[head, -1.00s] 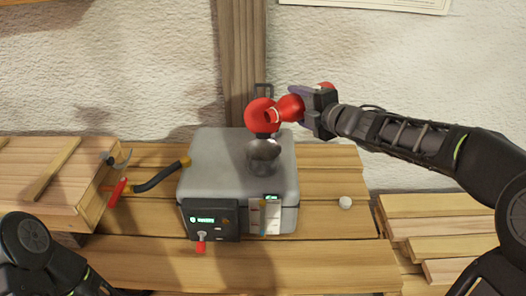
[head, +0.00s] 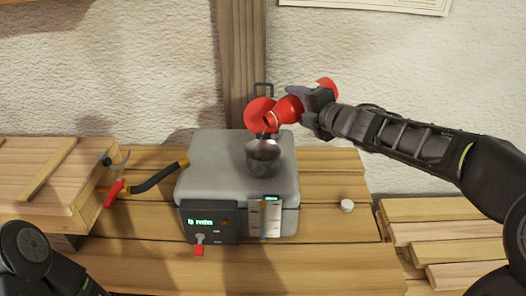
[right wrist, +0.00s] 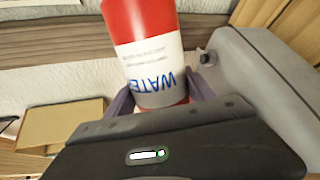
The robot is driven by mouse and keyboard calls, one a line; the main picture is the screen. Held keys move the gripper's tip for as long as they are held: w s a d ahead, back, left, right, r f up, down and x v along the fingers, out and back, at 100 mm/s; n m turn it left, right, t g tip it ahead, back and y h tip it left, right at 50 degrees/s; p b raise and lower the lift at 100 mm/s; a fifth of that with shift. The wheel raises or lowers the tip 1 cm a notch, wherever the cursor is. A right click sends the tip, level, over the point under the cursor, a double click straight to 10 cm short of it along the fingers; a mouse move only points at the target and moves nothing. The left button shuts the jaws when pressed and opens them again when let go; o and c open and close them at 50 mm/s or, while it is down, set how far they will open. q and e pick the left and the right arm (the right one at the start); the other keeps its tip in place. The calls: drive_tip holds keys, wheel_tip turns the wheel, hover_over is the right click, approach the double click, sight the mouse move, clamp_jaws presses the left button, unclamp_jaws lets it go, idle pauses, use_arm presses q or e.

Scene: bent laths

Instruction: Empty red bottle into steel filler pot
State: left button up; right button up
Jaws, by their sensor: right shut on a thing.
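The red bottle (head: 288,107) is tipped, its mouth low and to the left, over the steel filler pot (head: 263,157). A thin stream seems to run from its mouth towards the pot. The pot sits on top of the grey steamer box. My right gripper (head: 308,101) is shut on the bottle. In the right wrist view the bottle (right wrist: 160,75), red and white with "WATE" on its label, is between the jaws (right wrist: 160,100). A round red disc (head: 259,113) shows behind the bottle's mouth. My left arm shows at the lower left; its gripper is out of view.
A white cap (head: 347,205) lies on the bench, right.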

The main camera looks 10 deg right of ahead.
drive_tip(key=shift+b, duration=0.3)
drive_tip(key=shift+w+d+n, duration=0.15)
drive_tip(key=shift+d+n, duration=0.05)
drive_tip(key=shift+n, duration=0.1)
drive_tip(key=shift+w+d+f+b, duration=0.1)
drive_tip(key=shift+w+d+b, duration=0.1)
drive_tip(key=shift+b, duration=0.2)
drive_tip(key=shift+d, duration=0.1)
drive_tip(key=shift+d+n+b, duration=0.2)
drive_tip(key=shift+n+b, duration=0.2)
drive_tip(key=shift+b, duration=0.15)
drive_tip(key=shift+a+n+t+h+b, duration=0.15)
drive_tip(key=shift+n+t+h+b, duration=0.15)
drive_tip(key=shift+b, duration=0.5)
